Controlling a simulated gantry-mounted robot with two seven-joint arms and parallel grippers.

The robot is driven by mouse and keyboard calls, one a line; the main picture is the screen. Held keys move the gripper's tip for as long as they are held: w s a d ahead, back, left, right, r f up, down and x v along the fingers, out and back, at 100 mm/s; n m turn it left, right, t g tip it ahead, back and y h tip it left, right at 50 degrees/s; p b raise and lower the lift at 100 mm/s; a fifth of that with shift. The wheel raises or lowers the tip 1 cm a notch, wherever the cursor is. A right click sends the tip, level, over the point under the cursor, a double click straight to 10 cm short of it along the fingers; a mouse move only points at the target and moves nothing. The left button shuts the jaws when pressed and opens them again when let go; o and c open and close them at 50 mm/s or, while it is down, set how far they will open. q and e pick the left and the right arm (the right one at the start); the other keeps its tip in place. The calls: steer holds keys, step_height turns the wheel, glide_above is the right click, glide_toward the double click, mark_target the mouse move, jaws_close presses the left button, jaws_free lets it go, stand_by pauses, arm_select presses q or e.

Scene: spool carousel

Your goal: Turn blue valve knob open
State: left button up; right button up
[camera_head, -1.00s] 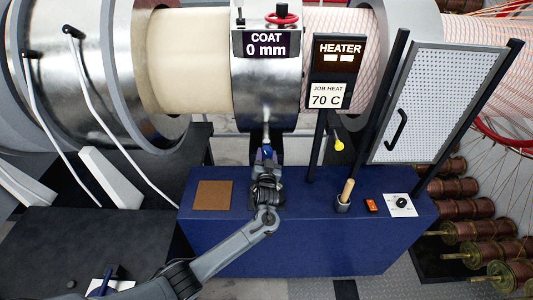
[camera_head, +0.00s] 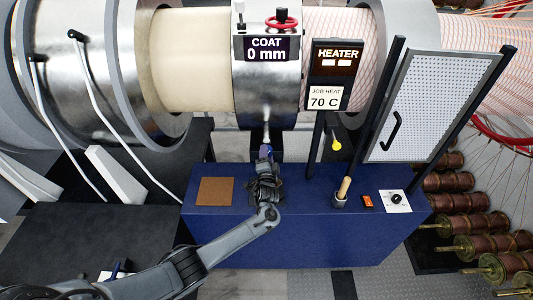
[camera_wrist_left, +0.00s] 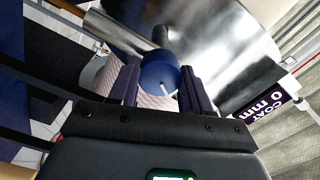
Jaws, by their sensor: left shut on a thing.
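The blue valve knob (camera_wrist_left: 158,74) is a round cap with a white mark on its face, seen in the left wrist view at the end of a dark stem. My left gripper (camera_wrist_left: 160,88) is shut on it, one finger on each side. In the head view my left gripper (camera_head: 265,152) is at the pipe below the coating ring, above the back edge of the blue bench, and mostly hides the knob. My right gripper is not in view.
The ring carries a "COAT 0 mm" sign (camera_head: 267,48) and a red handwheel (camera_head: 281,20). A heater panel (camera_head: 330,75) reads 70 C. The blue bench (camera_head: 300,240) holds a brown pad (camera_head: 215,191), a wooden-handled tool in a cup (camera_head: 343,190) and a dial (camera_head: 397,199).

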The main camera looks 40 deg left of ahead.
arm_select(q)
steer(key=shift+m+p, duration=0.35)
steer(key=shift+m, duration=0.75)
steer(key=o, duration=1.1)
steer(key=shift+c, duration=0.2)
steer(key=v, duration=1.1)
steer(key=shift+w, duration=0.1)
